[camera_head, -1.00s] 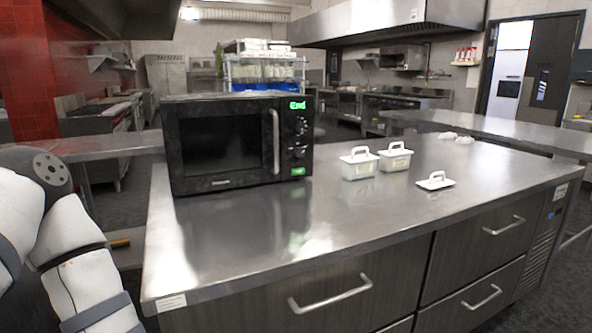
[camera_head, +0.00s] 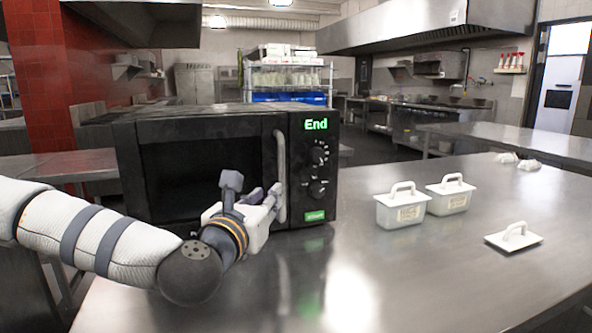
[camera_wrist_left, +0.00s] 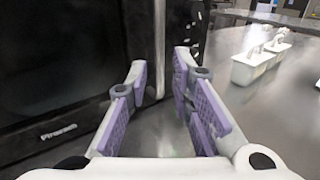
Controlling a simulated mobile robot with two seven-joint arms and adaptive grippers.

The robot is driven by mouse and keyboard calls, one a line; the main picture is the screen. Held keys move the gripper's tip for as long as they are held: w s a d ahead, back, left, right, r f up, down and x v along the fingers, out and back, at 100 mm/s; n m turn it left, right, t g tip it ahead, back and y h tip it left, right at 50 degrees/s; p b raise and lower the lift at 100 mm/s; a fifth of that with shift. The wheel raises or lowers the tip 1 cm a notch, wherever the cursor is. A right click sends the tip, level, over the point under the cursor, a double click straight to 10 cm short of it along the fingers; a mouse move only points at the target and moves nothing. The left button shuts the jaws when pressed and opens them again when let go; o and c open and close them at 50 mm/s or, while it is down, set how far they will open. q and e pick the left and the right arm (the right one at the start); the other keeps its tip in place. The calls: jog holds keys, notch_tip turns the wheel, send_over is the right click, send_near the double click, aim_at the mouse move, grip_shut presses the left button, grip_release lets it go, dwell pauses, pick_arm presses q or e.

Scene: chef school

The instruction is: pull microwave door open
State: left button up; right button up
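The black microwave (camera_head: 322,150) stands on the steel counter, its green display reading "End". Its door (camera_head: 190,207) looks shut, flush with the control panel. The vertical grey door handle (camera_head: 281,165) is at the door's right edge. My left gripper (camera_head: 275,197) is at the lower part of the handle. In the left wrist view, the fingers of my left gripper (camera_wrist_left: 160,75) are spread apart, with the handle (camera_wrist_left: 160,45) between or just beyond their tips. I cannot tell whether a finger touches it. My right gripper is not in view.
Two white lidded containers (camera_head: 402,208) (camera_head: 450,195) and a loose white lid (camera_head: 513,237) are on the counter right of the microwave. The steel counter (camera_head: 400,285) is clear in front of the microwave. A shelf rack (camera_head: 290,78) stands behind.

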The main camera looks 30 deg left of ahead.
aim_at(281, 178)
pick_arm(q)
jog(key=x, duration=0.5)
jog(key=b+x, duration=0.1)
jog(key=x, duration=0.4)
jog(key=shift+r, duration=0.25)
jog(key=shift+w+a+r, duration=0.1)
jog(key=shift+w, duration=0.3)
grip_shut()
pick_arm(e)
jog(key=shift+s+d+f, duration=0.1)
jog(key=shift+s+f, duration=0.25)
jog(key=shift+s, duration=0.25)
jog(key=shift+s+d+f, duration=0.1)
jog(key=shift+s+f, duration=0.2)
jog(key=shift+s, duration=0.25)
